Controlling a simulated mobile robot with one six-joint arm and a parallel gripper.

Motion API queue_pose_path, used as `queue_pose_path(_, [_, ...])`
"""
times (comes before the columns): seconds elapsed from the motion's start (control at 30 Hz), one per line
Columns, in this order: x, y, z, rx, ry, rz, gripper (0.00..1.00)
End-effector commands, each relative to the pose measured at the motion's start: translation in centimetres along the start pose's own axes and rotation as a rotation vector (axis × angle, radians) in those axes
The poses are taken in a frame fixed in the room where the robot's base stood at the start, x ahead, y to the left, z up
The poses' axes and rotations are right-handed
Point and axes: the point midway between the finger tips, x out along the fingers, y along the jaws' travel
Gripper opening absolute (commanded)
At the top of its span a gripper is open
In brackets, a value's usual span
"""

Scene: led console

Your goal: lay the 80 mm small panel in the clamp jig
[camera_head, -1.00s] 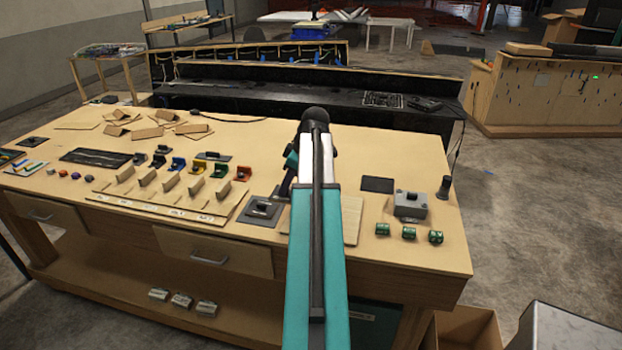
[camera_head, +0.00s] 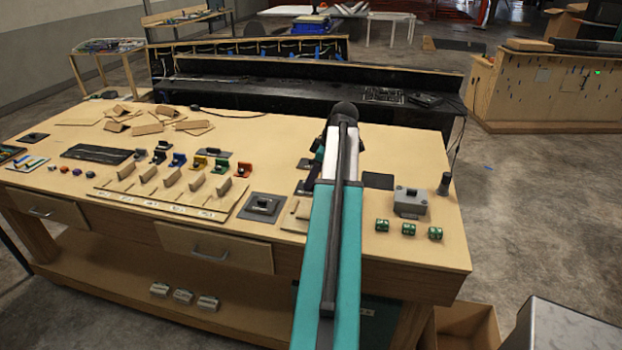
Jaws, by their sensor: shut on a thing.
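My gripper (camera_head: 313,182) points down over the right-middle of the workbench, mostly hidden behind my own teal and white arm. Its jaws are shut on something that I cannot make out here. The small panel cannot be told apart in this view. A pale wooden board (camera_head: 292,220) with a small upright piece lies at the front edge, partly behind my arm; whether it is the clamp jig I cannot tell. A dark square plate with a black knob (camera_head: 263,205) lies just left of it.
A wooden rack with upright dividers (camera_head: 170,190) and several coloured blocks stand to the left. A grey switch box (camera_head: 410,202), several green blocks (camera_head: 408,229) and a dark pad (camera_head: 378,180) are to the right. Loose wooden pieces (camera_head: 148,128) lie at back left.

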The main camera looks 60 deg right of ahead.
Motion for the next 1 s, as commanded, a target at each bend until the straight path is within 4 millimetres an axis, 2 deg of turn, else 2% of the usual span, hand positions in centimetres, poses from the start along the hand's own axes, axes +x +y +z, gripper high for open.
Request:
queue_pose_path(0.6, [4.5, 0.0, 1.9, 0.001, 0.000, 0.000, 0.00])
queue_pose_path(1.0, [5.7, 0.0, 2.4, 0.000, 0.000, 0.000, 0.00])
